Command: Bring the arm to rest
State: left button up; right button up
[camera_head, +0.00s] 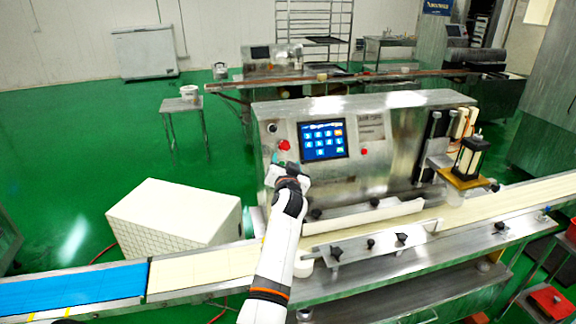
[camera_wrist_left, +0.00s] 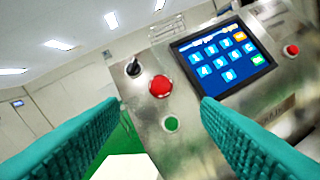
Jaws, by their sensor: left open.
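My left arm reaches up from the bottom middle of the head view to the front panel of the steel encrusting machine (camera_head: 390,150). My left gripper (camera_head: 282,160) is in front of the panel, just below the red button (camera_head: 284,145). In the left wrist view its two teal fingers (camera_wrist_left: 160,125) are wide apart with nothing between them. Past the fingertips are the red button (camera_wrist_left: 160,86), a green button (camera_wrist_left: 171,124) and a black switch (camera_wrist_left: 133,68). I cannot tell the gap to the panel exactly. My right gripper is not in view.
A lit blue touchscreen (camera_head: 322,140) is right of the buttons. A conveyor (camera_head: 205,264) with a blue section (camera_head: 75,288) runs along the machine's front. A white box (camera_head: 175,212) stands at left. Green floor is open behind it.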

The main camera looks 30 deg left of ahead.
pick_arm(q)
jog(key=s+d+f+m+g+h, duration=0.15)
jog(key=s+d+f, duration=0.25)
jog(key=s+f, duration=0.4)
jog(key=s+d+f+n+g+h, duration=0.1)
jog(key=s+d+f+g+h, duration=0.25)
jog(key=s+f, duration=0.5)
jog(key=s+d+f+m+g+h, duration=0.25)
jog(key=s+d, duration=0.55)
jog(key=s, duration=0.5)
jog(key=s+d+f+m+g+h, duration=0.1)
jog(key=s+d+g+h, duration=0.2)
jog(key=s+d, duration=0.8)
jog(key=s+a+f+g+b, duration=0.1)
jog(key=s+a+f, duration=0.1)
jog(key=f, duration=1.2)
jog(key=s+a+f+b, duration=0.1)
jog(key=s+f+b, duration=0.1)
jog(key=f, duration=1.3)
jog(key=s+a+f+g+b, duration=0.1)
jog(key=s+a+f, duration=0.2)
jog(key=s+f, duration=1.3)
jog(key=shift+f+m, duration=0.4)
jog(key=shift+f, duration=0.35)
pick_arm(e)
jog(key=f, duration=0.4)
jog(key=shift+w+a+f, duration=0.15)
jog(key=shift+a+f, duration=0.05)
